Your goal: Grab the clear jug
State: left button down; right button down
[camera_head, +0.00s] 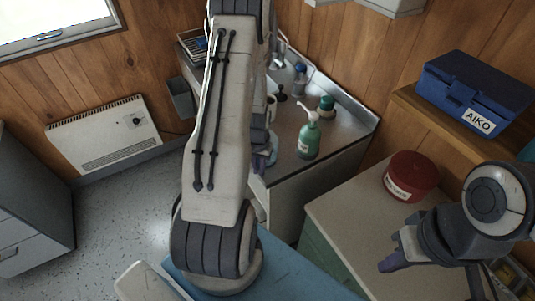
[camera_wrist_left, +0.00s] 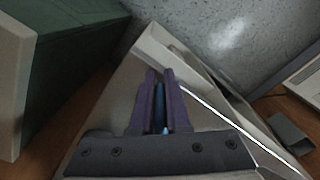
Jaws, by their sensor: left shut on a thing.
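My left arm reaches across the head view to the sink counter (camera_head: 340,118), and its links hide most of my left gripper (camera_head: 268,155). In the left wrist view, the purple fingers of my left gripper (camera_wrist_left: 160,78) are close together. A narrow blue strip (camera_wrist_left: 162,112) shows between them; I cannot tell what it belongs to. I cannot clearly make out a clear jug in either view. My right gripper (camera_head: 390,256) is at the right of the head view, over the cabinet side, touching nothing visible; its opening is unclear.
A green pump bottle (camera_head: 309,138) and a small green-and-dark container (camera_head: 326,106) stand on the counter. A red round tin (camera_head: 411,176) sits on the cabinet top (camera_head: 345,205). A blue toolbox (camera_head: 470,88) rests on a wooden shelf. A white heater (camera_head: 104,135) is on the wall.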

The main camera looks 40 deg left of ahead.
pick_arm(q)
jog(key=shift+r, duration=0.25)
dwell(0.7)
jog(key=shift+r+b, duration=0.35)
jog(key=shift+r, duration=0.45)
jog(key=shift+r+b, duration=0.3)
jog(key=shift+r, duration=0.65)
jog(key=s+d+r+b, duration=0.2)
jog(key=d+r, duration=0.5)
jog(key=d, duration=0.4)
jog(key=shift+s, duration=0.4)
jog(key=shift+d, duration=0.15)
dwell(0.4)
